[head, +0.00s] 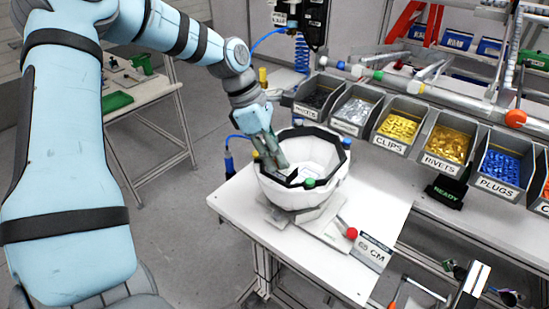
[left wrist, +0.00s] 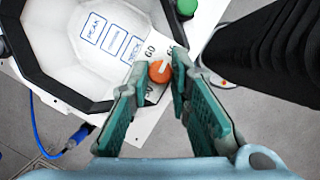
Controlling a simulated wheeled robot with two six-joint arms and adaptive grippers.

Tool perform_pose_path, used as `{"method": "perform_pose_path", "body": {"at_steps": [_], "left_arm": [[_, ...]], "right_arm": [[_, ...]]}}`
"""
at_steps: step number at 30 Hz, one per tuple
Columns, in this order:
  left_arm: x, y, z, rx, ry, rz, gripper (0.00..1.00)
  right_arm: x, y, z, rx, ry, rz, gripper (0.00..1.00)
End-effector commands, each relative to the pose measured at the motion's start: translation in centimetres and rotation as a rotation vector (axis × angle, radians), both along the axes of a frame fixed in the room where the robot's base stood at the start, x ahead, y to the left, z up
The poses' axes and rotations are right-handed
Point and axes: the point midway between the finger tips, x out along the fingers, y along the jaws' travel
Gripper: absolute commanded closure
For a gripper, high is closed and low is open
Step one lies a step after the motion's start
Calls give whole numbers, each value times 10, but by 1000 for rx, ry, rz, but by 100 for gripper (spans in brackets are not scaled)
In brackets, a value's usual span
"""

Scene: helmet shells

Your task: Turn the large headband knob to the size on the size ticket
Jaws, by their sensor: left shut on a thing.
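The white helmet shell (head: 312,193) sits open side up on the white table, with a black rim and green and blue round parts along it. My left gripper (head: 282,172) reaches down to its near left rim. In the left wrist view the orange headband knob (left wrist: 160,71) lies between the fingertips of my left gripper (left wrist: 162,77), which is shut on it. A white scale plate (left wrist: 150,50) beside the knob shows a 60; other marks are partly hidden by the fingers. The size ticket (head: 372,249) stands at the table's front right; it reads CM, its digits too small to be sure of.
A red ball-topped lever (head: 351,233) stands between shell and ticket. Labelled bins, including clips (head: 397,127) and rivets (head: 446,143), line the bench at the right. A black READY sign (head: 447,192) stands before them. The table (head: 238,207) is bare at left.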

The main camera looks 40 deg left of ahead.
Motion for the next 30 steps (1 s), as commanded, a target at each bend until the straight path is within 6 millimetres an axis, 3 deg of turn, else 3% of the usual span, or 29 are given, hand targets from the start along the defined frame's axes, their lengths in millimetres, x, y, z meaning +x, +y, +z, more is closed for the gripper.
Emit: {"method": "perform_pose_path", "body": {"at_steps": [19, 20, 23, 30], "left_arm": [[0, 0, 0, 0, 1, -72, 100], [0, 0, 0, 0, 1, -72, 77], [0, 0, 0, 0, 1, -72, 61], [0, 0, 0, 0, 1, -71, 61]], "right_arm": [[0, -4, -6, -5, 0, 1, 100], [0, -4, -6, -5, 0, 1, 100], [0, -4, -6, -5, 0, 1, 100], [0, -4, -6, -5, 0, 1, 100]]}}
